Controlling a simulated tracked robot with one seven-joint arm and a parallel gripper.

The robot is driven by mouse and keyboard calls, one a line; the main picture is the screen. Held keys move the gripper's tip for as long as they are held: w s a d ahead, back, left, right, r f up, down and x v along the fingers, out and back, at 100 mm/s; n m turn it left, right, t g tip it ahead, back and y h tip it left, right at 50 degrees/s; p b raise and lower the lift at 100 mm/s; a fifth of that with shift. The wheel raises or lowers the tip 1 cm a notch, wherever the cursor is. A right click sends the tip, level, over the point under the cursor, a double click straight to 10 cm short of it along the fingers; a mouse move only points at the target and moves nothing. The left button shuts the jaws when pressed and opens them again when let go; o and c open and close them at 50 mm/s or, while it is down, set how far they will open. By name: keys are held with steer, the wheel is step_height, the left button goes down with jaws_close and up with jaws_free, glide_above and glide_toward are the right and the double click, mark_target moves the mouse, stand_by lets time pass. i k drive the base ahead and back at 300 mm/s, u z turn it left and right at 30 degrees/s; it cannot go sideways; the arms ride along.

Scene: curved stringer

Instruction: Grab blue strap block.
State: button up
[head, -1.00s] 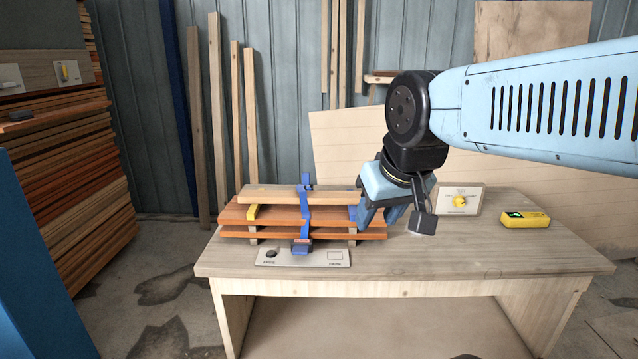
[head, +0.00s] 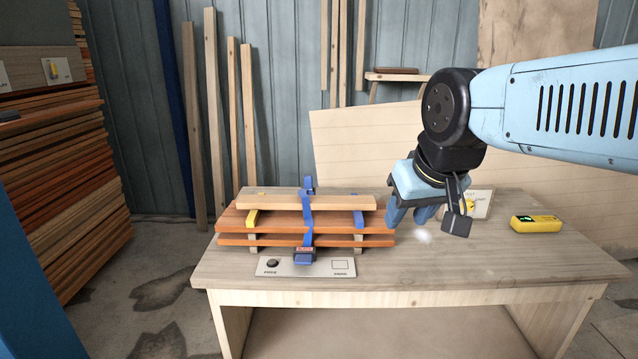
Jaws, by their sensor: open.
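A stack of curved wooden boards (head: 270,217) lies on the workbench in the head view. A blue strap (head: 308,215) wraps over its middle, with a dark buckle block (head: 305,255) at its front lower end. A small blue block (head: 358,217) sits between the upper boards at the right end. My gripper (head: 409,222) is open and empty, pointing down just right of the stack's right end. It appears apart from the boards and from both blue parts.
A yellow spacer (head: 252,217) sits at the stack's left end. A grey plate (head: 285,267) with a black knob lies in front of the stack. A yellow device (head: 537,223) and a small sign (head: 480,203) are on the right. The front right of the workbench (head: 480,265) is clear.

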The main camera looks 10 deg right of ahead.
mark_target(308, 179)
steer(key=z, duration=0.2)
steer(key=i, duration=0.85)
steer(key=u, duration=0.4)
